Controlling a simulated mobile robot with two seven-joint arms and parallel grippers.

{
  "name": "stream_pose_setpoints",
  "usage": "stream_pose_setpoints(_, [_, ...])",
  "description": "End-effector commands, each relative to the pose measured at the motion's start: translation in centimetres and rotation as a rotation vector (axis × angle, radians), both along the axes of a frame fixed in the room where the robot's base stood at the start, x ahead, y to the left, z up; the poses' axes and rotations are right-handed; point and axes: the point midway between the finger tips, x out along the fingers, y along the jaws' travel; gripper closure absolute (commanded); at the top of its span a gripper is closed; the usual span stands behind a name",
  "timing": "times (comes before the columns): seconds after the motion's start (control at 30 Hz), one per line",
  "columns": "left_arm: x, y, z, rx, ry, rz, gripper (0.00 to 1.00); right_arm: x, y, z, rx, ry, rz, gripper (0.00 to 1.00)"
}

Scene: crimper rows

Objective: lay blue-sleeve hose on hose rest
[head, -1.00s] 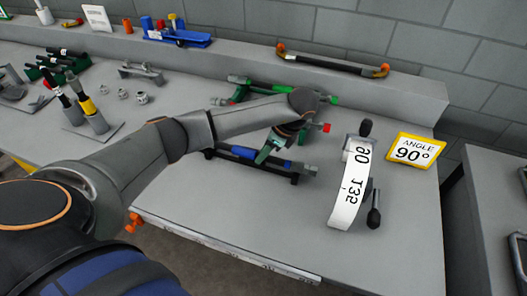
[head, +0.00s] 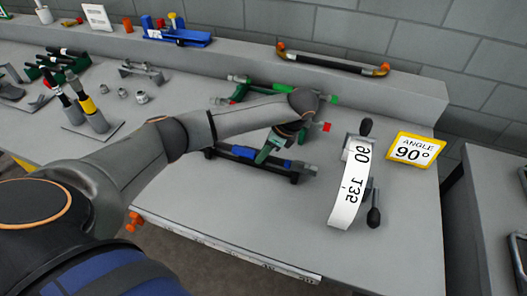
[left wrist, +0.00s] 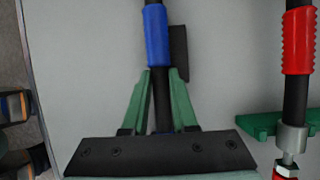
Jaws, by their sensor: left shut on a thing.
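The blue-sleeve hose shows its blue sleeve (head: 244,152) and grey end fitting near the middle of the bench in the head view. My left gripper (head: 268,151) has green fingers shut on this hose. In the left wrist view the fingers (left wrist: 159,100) close on its dark part just below the blue sleeve (left wrist: 157,36). A black rest (head: 222,155) lies along and under the hose in the head view; a dark block (left wrist: 178,52) shows beside the sleeve in the left wrist view. I cannot tell whether hose and rest touch. My right gripper is out of view.
A red-sleeve hose (left wrist: 298,40) on a green rest (left wrist: 262,125) lies close by on the right in the left wrist view. A bending tool with a white angle scale (head: 349,190) and a yellow-edged angle sign (head: 417,149) stand to the right. The front bench area is clear.

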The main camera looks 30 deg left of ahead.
Motion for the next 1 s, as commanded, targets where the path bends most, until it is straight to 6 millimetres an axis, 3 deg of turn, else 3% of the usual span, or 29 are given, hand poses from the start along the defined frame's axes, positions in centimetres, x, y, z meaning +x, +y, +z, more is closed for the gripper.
stream_pose_setpoints(0.07, [0.1,0.1,0.1,0.002,-0.002,0.001,1.00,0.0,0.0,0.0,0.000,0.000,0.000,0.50])
stream_pose_setpoints(0.1, [0.1,0.1,0.1,0.002,-0.002,0.001,0.69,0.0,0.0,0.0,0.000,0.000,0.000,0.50])
stream_pose_setpoints(0.37, [0.0,0.0,0.1,0.000,-0.001,0.001,0.40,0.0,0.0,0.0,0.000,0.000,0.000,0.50])
stream_pose_setpoints(0.73, [0.1,-0.3,0.6,-0.001,-0.001,-0.001,0.39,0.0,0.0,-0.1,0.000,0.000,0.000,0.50])
stream_pose_setpoints(0.87, [0.4,-1.1,2.4,-0.002,-0.005,-0.003,0.39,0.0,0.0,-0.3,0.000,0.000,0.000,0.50])
stream_pose_setpoints(1.0, [0.8,-2.3,5.8,0.000,-0.006,-0.003,0.39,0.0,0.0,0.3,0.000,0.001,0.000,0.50])
